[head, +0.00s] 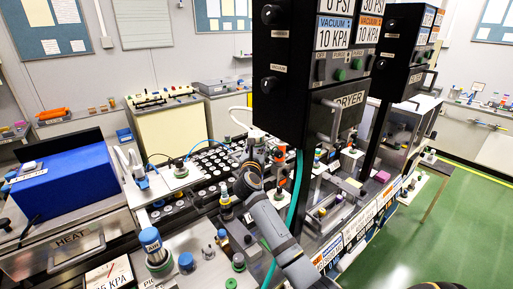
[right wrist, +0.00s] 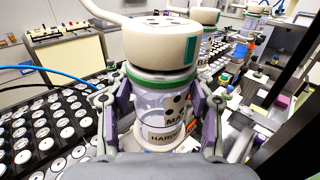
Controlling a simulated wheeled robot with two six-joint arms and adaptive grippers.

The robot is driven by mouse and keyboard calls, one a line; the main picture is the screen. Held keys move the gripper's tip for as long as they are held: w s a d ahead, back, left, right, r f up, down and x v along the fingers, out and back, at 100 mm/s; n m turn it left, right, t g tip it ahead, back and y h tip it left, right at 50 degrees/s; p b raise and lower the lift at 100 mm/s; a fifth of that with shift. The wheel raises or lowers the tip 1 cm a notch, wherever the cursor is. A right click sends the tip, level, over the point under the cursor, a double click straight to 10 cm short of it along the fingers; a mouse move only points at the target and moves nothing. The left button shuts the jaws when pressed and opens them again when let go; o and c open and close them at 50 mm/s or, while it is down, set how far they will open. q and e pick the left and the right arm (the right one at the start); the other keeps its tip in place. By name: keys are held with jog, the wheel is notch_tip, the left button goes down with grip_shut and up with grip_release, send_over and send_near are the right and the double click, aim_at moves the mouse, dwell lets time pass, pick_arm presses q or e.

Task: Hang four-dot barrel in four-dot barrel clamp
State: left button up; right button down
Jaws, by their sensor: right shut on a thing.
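In the right wrist view, a clear barrel (right wrist: 150,101) with a green band near its top stands upright between the fingers of my right gripper (right wrist: 158,112). Black dots and a partly covered label show on it; the full dot count cannot be read. The gripper is shut on its sides. A cream round clamp head (right wrist: 158,45) with a green mark sits directly above the barrel's top; whether they are joined cannot be told. In the head view my right gripper (head: 249,172) is small beside the black dryer tower, and the barrel is hard to make out. My left gripper is not seen.
More cream heads (right wrist: 256,22) stand behind in a row. A rack of white-topped vials (right wrist: 40,125) lies left. The black dryer tower (head: 312,75) rises close to my right arm. A teal hose (head: 296,190) hangs beside the arm. A blue box (head: 65,184) stands left.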

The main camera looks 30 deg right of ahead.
jog(key=shift+w, duration=0.1)
dwell(0.4)
jog(key=shift+w, duration=0.15)
jog(key=shift+w+a+b, duration=0.15)
jog(key=shift+w+b, duration=1.15)
jog(key=shift+w, duration=0.65)
jog(key=shift+r, duration=0.1)
jog(key=shift+w, duration=0.2)
jog(key=shift+w+a+b, duration=0.15)
jog(key=shift+w+b, duration=1)
jog(key=shift+w, duration=0.2)
jog(key=shift+f, duration=0.4)
jog(key=shift+c, duration=2.1)
grip_release()
